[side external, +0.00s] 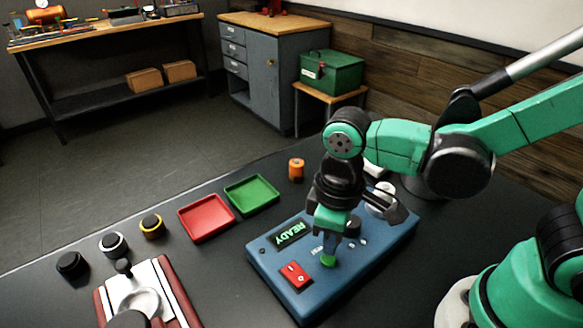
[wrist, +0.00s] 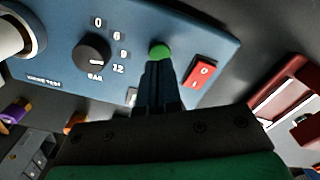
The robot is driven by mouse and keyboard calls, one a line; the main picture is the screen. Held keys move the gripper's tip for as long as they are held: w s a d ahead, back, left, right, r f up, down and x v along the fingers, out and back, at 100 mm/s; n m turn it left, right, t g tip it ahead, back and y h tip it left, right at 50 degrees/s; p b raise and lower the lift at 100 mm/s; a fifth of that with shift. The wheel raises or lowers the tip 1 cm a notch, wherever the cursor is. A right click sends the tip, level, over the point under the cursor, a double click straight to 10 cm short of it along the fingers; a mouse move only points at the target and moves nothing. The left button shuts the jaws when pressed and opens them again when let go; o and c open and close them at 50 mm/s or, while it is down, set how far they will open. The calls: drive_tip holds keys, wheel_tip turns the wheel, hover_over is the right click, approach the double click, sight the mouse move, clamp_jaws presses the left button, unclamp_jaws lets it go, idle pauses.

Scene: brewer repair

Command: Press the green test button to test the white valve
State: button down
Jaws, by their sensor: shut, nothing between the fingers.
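A blue test box (side external: 262,262) stands on the dark bench; its display (side external: 291,234) reads READY. The green test button (side external: 328,262) is on its top, beside a red rocker switch (side external: 296,275). My gripper (side external: 329,250) points down with shut, empty fingers right over the button. In the wrist view the fingertips (wrist: 160,66) lie at the near edge of the green button (wrist: 160,50); I cannot tell whether they touch it. A white cylindrical part, seemingly the white valve (wrist: 12,36), sits in a ring on the box, partly cut off. It shows partly behind my gripper in the side view (side external: 380,196).
A black dial (wrist: 92,54) marked in bar is beside the button. Red (side external: 206,217) and green (side external: 251,194) trays, an orange cylinder (side external: 296,169) and several black-topped round parts (side external: 152,226) lie to the left. A red-and-white device (side external: 150,290) is at the front.

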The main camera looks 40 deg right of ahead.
sight(329, 258)
drive_tip(key=shift+f, duration=0.15)
drive_tip(key=shift+f, duration=1.05)
idle(0.5)
drive_tip(key=shift+r, duration=2.2)
wheel_tip(329, 258, up, 6)
